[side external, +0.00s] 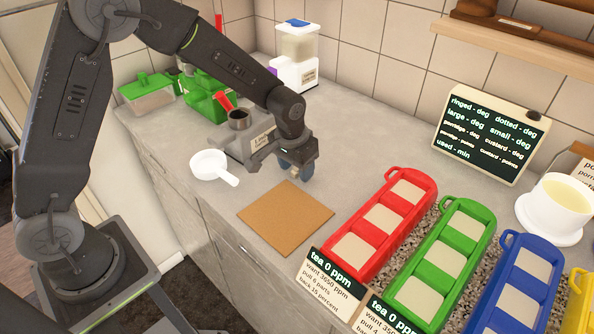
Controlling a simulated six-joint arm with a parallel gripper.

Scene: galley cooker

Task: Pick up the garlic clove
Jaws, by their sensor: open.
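I cannot make out a garlic clove anywhere in the side external view; it may be hidden or too small to tell. My gripper (297,172) points down just behind the brown square board (285,218), above the grey counter. Its jaws are open, but the space between the fingertips is small and dark here, with a bluish part showing at the hand. I see nothing held in it. The board looks bare.
A metal cup (240,119) stands behind my gripper near green containers (207,97). Red (378,228), green (441,265) and blue (517,287) compartment trays fill the right. A dark sign (489,133) stands behind.

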